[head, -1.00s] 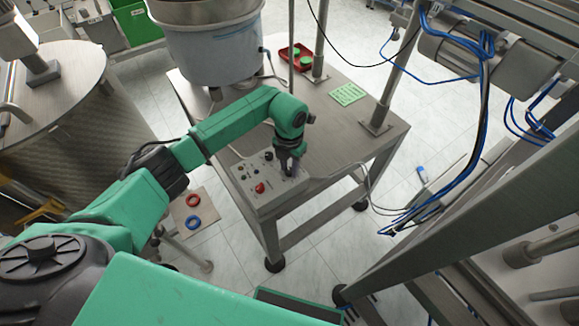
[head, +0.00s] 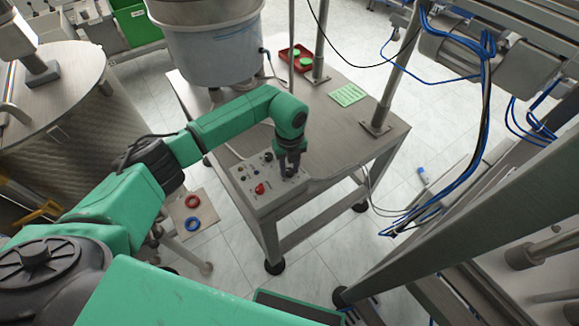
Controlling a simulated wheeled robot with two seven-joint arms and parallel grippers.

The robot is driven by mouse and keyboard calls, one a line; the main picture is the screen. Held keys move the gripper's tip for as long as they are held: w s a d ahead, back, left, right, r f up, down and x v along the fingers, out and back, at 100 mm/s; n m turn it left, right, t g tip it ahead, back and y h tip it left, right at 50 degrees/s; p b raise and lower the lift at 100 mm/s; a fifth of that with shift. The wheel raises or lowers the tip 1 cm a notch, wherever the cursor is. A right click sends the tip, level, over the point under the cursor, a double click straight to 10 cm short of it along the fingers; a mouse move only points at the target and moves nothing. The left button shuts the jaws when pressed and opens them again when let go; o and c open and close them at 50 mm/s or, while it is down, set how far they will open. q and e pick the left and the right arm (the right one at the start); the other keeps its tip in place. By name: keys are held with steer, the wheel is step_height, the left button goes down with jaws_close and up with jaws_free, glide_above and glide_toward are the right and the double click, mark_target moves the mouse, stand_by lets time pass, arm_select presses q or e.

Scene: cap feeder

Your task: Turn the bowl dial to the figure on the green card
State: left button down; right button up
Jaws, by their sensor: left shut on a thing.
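A grey control box (head: 262,203) with several knobs and a red button (head: 260,188) sits at the front corner of the steel table. My left gripper (head: 289,172) points down at the right part of the box's panel. It is shut on a small dial there, which its fingers mostly hide. The dial's setting cannot be read. The feeder bowl (head: 208,45) stands at the back left of the table. My right gripper is not in view.
A red tray (head: 296,51) with green caps sits at the back of the table (head: 335,135). Upright posts (head: 390,75) rise from the tabletop. A steel drum (head: 60,120) stands left. Red (head: 192,201) and blue (head: 193,223) rings lie on a low board.

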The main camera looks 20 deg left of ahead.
mark_target(290, 171)
arm_select(q)
steer(key=n, duration=0.6)
steer(key=shift+w+r+n+p, duration=0.1)
steer(key=shift+n+p, duration=0.2)
steer(key=shift+p, duration=0.1)
stand_by(0.3)
steer(key=c, duration=0.6)
jaws_free()
step_height(290, 171, up, 15)
steer(key=b, duration=0.2)
steer(key=shift+f+b, duration=0.2)
steer(key=shift+b, duration=0.1)
